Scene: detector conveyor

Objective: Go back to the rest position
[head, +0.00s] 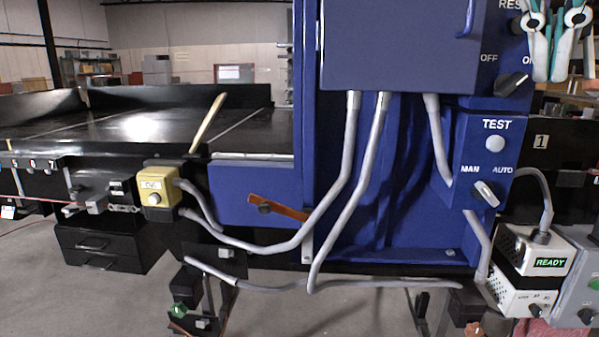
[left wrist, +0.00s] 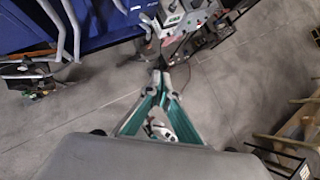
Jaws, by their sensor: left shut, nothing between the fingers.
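My left gripper (head: 552,72) hangs at the top right of the head view, with teal fingers and pale tips pointing down. It is shut and empty, in front of the right side of the blue detector cabinet (head: 385,215). In the left wrist view the teal fingers of my left gripper (left wrist: 161,82) meet at their tips above grey floor, with nothing between them. My right gripper is in neither view.
A TEST panel with a MAN/AUTO knob (head: 486,193) is below my left gripper. A white box with a green READY display (head: 550,263) stands lower right. Grey conduits (head: 335,205) cross the cabinet front. A black conveyor (head: 140,125) extends left. Grey floor (left wrist: 235,85) shows in the left wrist view.

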